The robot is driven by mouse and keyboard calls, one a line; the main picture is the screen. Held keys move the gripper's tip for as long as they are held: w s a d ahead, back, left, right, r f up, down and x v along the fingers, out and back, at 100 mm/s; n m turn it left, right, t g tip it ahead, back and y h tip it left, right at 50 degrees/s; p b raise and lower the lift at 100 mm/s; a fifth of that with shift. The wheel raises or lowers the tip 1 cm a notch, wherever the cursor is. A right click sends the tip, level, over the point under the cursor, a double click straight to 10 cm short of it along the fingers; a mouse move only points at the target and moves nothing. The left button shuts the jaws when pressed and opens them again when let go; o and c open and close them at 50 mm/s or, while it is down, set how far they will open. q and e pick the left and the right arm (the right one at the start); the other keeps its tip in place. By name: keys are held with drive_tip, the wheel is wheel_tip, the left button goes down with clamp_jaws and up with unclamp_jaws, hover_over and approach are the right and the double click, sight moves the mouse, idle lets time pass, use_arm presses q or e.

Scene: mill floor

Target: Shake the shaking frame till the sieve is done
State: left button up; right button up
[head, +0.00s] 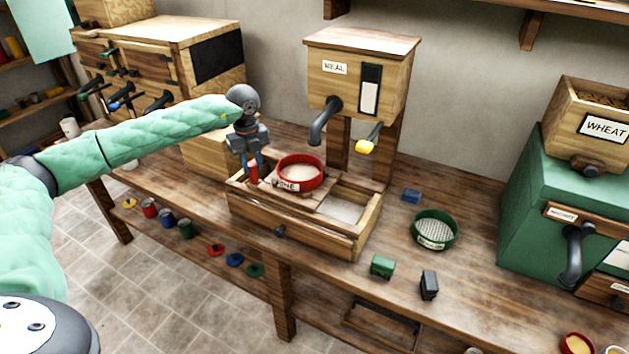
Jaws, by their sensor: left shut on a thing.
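The shaking frame (290,228) is a wooden box with a dark knob on its front, standing on the bench under the meal dispenser (358,72). A red sieve (301,184) with a label, partly hidden, sits on the frame's top and holds pale meal. Pale material (343,208) shows in the open part to its right. My left gripper (252,172) points down at the frame's left end, shut on a red upright handle (252,174) beside the sieve. My right gripper is not in view.
A green sieve (435,231), a blue block (411,195), a green block (383,266) and a dark block (429,285) lie on the bench to the right. A green mill (548,217) with a wheat hopper (596,122) stands far right.

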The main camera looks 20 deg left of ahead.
use_arm(q)
drive_tip(key=a, duration=0.3)
drive_tip(key=a+b, duration=0.1)
drive_tip(key=a, duration=0.2)
drive_tip(key=a+b, duration=0.1)
drive_tip(key=a, duration=0.2)
drive_tip(key=shift+w+a, duration=0.3)
drive_tip(key=shift+w, duration=0.1)
drive_tip(key=shift+d, duration=0.1)
drive_tip(key=d, duration=0.9)
drive_tip(key=shift+s+d, duration=0.25)
drive_tip(key=shift+s, duration=0.15)
drive_tip(key=a, duration=0.3)
drive_tip(key=a+b, duration=0.1)
drive_tip(key=a, duration=0.1)
drive_tip(key=a+b, duration=0.1)
drive_tip(key=a, duration=0.2)
drive_tip(key=shift+w+a, duration=0.35)
drive_tip(key=shift+a, duration=0.6)
